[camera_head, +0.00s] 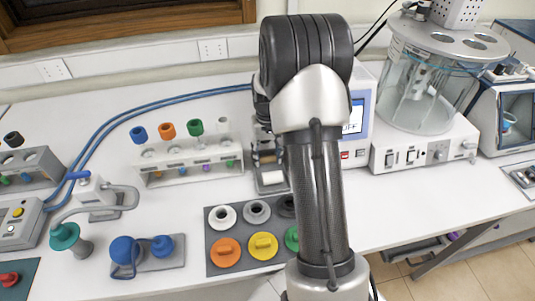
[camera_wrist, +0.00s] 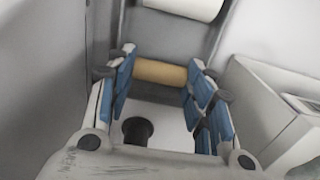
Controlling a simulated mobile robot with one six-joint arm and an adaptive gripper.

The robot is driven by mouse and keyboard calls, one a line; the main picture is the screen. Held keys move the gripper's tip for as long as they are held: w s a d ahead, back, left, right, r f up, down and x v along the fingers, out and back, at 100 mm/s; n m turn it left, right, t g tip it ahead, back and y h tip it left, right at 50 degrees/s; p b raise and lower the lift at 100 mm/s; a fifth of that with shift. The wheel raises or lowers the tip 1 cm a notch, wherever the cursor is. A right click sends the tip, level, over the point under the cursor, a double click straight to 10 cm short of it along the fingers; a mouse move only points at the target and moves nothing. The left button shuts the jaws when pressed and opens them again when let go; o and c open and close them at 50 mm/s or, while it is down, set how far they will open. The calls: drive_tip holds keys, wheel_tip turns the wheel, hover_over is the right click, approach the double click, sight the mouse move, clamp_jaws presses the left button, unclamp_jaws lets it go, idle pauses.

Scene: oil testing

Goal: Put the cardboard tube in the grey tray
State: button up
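The tan cardboard tube (camera_wrist: 160,72) lies crosswise between the blue-padded fingers of my gripper (camera_wrist: 160,76) in the wrist view. Its two ends meet the inner faces of the fingertips, and the gripper looks shut on it. In the head view my gripper (camera_head: 268,150) is beside my dark arm, which hides part of it. A small grey tray (camera_head: 264,188) is just below it on the bench, with a white roll (camera_head: 272,178) in it. The white roll also shows at the top of the wrist view (camera_wrist: 185,6), beyond the tube.
A white rack (camera_head: 180,178) with capped tubes stands left of my gripper. A dark mat (camera_head: 217,262) with coloured caps lies in front. White instruments (camera_head: 425,145) stand to the right. A pale box (camera_wrist: 262,105) is close to the right finger in the wrist view.

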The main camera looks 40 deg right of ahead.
sight(267, 157)
drive_tip(key=o, duration=0.5)
drive_tip(key=shift+c, duration=0.2)
drive_tip(key=s+a+r+n+t+p, duration=0.1)
drive_tip(key=a+r+p, duration=0.15)
drive_tip(key=r, duration=0.65)
drive_tip(key=s+a+r+p, duration=0.1)
drive_tip(key=a+r, duration=0.2)
drive_tip(key=r, duration=0.7)
drive_tip(key=s+a+r+n+t, duration=0.1)
drive_tip(key=s+a+r+n, duration=0.1)
drive_tip(key=s+a+r, duration=0.6)
drive_tip(key=s+a+n+t, duration=0.1)
drive_tip(key=s+a, duration=0.3)
drive_tip(key=s, duration=0.3)
drive_tip(key=s+a+f+n+t, duration=0.1)
drive_tip(key=s+a, duration=0.4)
drive_tip(key=s, duration=0.1)
drive_tip(key=shift+s+a+f+t, duration=0.25)
drive_tip(key=shift+s+t, duration=0.05)
drive_tip(key=shift+s, duration=0.05)
